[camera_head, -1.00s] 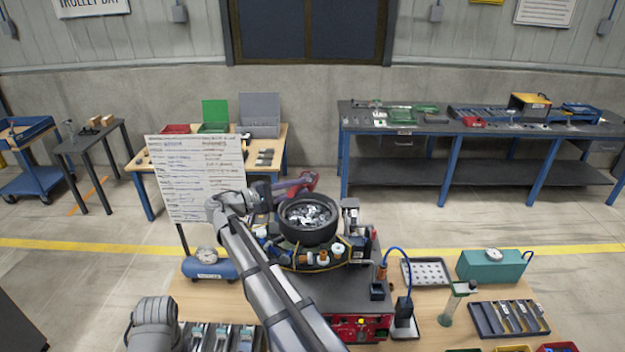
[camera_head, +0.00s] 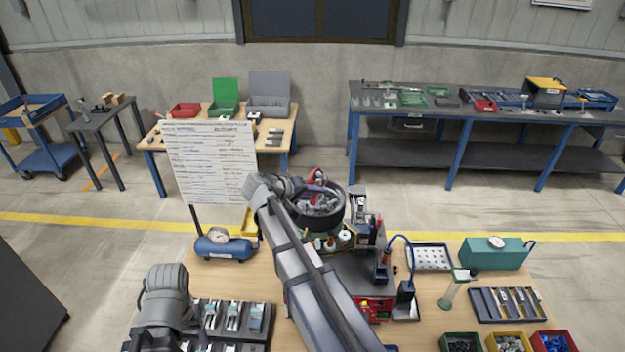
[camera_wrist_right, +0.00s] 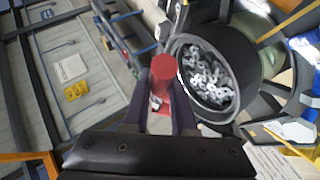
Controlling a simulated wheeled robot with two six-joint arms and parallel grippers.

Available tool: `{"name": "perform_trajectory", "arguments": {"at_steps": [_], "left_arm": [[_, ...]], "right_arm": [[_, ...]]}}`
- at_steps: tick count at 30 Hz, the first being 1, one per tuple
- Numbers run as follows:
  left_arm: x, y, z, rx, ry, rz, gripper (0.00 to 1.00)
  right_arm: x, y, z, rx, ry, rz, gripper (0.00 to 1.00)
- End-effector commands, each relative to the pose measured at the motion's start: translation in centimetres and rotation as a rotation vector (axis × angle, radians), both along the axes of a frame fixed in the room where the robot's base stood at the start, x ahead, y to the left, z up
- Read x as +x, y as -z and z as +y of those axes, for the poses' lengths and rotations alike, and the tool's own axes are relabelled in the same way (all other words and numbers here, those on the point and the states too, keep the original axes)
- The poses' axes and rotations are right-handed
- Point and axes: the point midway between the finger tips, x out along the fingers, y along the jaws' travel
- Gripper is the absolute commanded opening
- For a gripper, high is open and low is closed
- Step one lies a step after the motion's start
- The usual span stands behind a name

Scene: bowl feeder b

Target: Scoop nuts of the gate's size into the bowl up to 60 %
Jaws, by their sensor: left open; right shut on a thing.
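A black bowl (camera_head: 338,216) stands on the feeder machine in the middle of the bench, with grey metal nuts (camera_head: 322,206) inside. The bowl (camera_wrist_right: 243,50) and its nuts (camera_wrist_right: 207,75) also show in the right wrist view. My right gripper (camera_head: 314,188) is over the bowl's far left part, shut on a red-handled tool (camera_head: 319,176). The round red end of this tool (camera_wrist_right: 163,68) stands between the fingers in the right wrist view; its working end is hidden. My left arm shows at lower left, but its gripper does not show. The gate cannot be made out.
A perforated tray (camera_head: 430,257), a teal box (camera_head: 495,254) and small bins (camera_head: 506,342) are on the right. My right forearm crosses the bench.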

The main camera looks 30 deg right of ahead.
Motion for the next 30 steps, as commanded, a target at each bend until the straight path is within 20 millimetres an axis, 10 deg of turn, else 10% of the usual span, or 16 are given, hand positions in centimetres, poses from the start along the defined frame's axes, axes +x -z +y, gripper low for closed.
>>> {"name": "perform_trajectory", "arguments": {"at_steps": [11,30], "left_arm": [[0.0,-2.3,0.0,0.000,-0.013,0.000,0.71],[0.0,3.6,0.0,0.001,0.016,0.000,0.71]], "right_arm": [[-0.8,0.7,-0.7,0.257,0.001,-0.292,0.00],[1.8,-2.9,1.3,-0.347,0.000,0.385,0.00]]}}
